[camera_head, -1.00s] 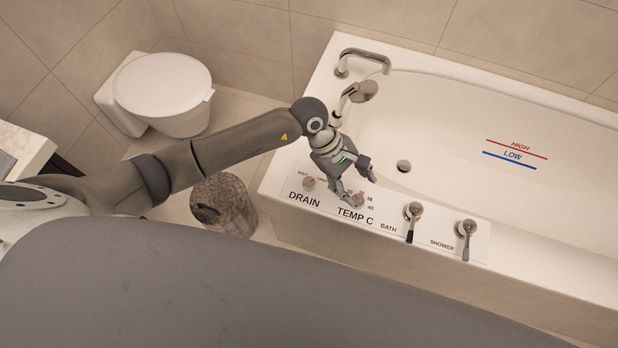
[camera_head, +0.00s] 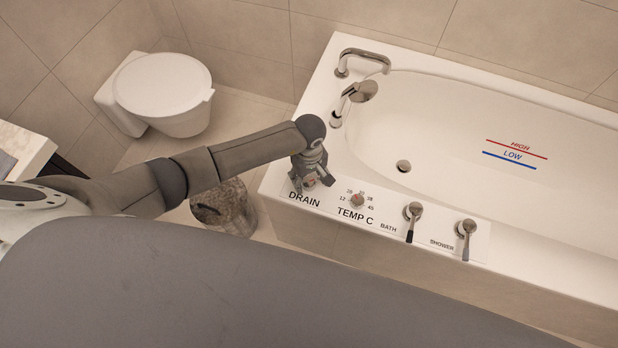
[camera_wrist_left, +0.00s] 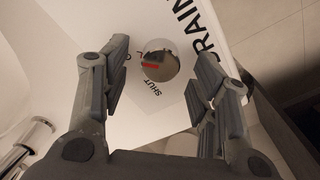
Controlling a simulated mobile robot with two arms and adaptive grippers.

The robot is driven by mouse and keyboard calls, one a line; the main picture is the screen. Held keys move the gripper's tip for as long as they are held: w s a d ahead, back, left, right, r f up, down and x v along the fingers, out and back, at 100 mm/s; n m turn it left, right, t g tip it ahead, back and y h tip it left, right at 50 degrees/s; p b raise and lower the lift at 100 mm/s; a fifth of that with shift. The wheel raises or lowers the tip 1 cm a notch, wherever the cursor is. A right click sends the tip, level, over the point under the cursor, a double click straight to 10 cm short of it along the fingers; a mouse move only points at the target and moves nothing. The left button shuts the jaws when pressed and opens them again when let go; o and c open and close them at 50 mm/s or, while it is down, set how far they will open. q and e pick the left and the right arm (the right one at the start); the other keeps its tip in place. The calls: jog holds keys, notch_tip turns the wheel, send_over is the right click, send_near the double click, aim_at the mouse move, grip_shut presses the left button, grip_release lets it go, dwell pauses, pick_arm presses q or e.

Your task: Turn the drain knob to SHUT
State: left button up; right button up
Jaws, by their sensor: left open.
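The drain knob (camera_wrist_left: 160,62) is a round metal knob with a red mark. In the left wrist view it sits between the two fingers of my left gripper (camera_wrist_left: 158,85), which is open with a gap on each side of the knob. The red mark lies near the knob's lower left, and the word SHUT is printed just below it. In the head view my left gripper (camera_head: 316,182) is over the DRAIN label's spot on the tub's panel and mostly hides the knob. My right gripper is not in view.
The temperature knob (camera_head: 357,200) is just right of my gripper. The bath lever (camera_head: 412,218) and shower lever (camera_head: 465,235) stand farther right. A faucet (camera_head: 362,62) and hand shower (camera_head: 360,92) are behind. A bin (camera_head: 225,208) stands beside the tub.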

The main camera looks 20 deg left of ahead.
pick_arm(q)
jog(key=shift+f, duration=0.6)
jog(key=c, duration=1.1)
jog(key=shift+o, duration=0.2)
